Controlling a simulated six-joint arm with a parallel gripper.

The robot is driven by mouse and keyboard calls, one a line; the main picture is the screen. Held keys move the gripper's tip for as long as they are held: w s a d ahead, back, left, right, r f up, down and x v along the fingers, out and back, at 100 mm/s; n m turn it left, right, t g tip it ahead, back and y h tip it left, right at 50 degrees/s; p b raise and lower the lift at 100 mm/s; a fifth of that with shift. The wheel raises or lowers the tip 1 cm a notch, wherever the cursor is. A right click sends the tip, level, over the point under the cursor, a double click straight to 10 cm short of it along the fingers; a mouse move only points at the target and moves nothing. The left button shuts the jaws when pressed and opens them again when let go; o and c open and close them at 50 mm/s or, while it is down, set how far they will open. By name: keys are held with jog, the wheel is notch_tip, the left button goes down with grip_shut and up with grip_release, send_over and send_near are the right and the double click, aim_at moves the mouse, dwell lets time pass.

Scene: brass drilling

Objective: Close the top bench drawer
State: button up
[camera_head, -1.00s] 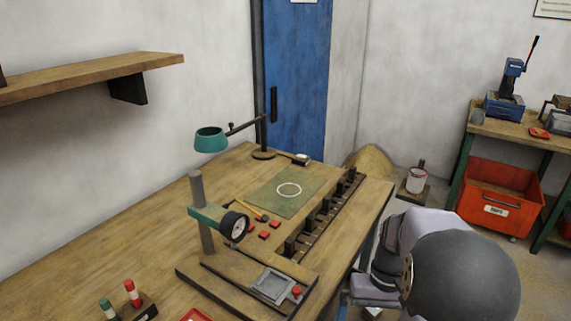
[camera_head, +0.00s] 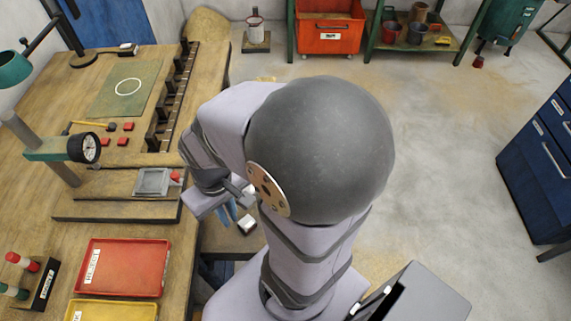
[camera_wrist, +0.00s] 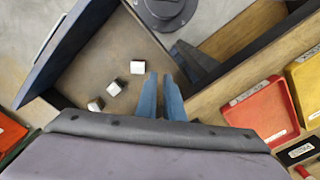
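The top bench drawer (camera_wrist: 95,62) stands open in the wrist view, with a brown floor and several small white blocks (camera_wrist: 137,67) inside. Its dark front (camera_wrist: 68,47) and bar handle (camera_wrist: 48,36) are at the left, away from the bench (camera_wrist: 212,97). My gripper (camera_wrist: 160,76) points down over the drawer. Its two blue fingers have a narrow gap between them and hold nothing. In the head view my gripper (camera_head: 231,210) is beside the bench edge, and my arm hides most of the drawer (camera_head: 222,240).
A red tray (camera_head: 122,267) and a yellow tray (camera_head: 112,309) lie near the bench edge. A drill-press-like stand with a dial (camera_head: 84,148) is behind them. Blue cabinets (camera_head: 545,160) stand far right. The floor (camera_head: 440,130) between is clear.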

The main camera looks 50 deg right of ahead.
jog(key=d+m, duration=0.1)
jog(key=d, duration=0.1)
jog(key=s+d+m, duration=0.1)
jog(key=d, duration=0.1)
jog(key=s+d+f+m, duration=0.1)
jog(key=d, duration=0.1)
jog(key=shift+s+d+g, duration=0.1)
jog(key=shift+s+g, duration=0.1)
jog(key=shift+g, duration=0.2)
grip_shut()
jog(key=s+d+f+m+t+y, duration=0.1)
jog(key=s+d+f+m, duration=0.25)
jog(key=s+m, duration=0.25)
jog(key=s+d+f+m+y+p, duration=0.1)
jog(key=s+d+f+m+y, duration=0.1)
jog(key=s+d+m, duration=0.3)
jog(key=s+d+f+m+t+y, duration=0.1)
jog(key=s+d+f+m, duration=0.15)
jog(key=s+m, duration=0.45)
jog(key=w+d+m+t, duration=0.1)
jog(key=d+m+t, duration=0.1)
jog(key=d+m, duration=0.3)
jog(key=shift+w+d+h, duration=0.25)
jog(key=shift+d+h, duration=0.15)
jog(key=shift+d, duration=0.85)
jog(key=shift+f, duration=0.2)
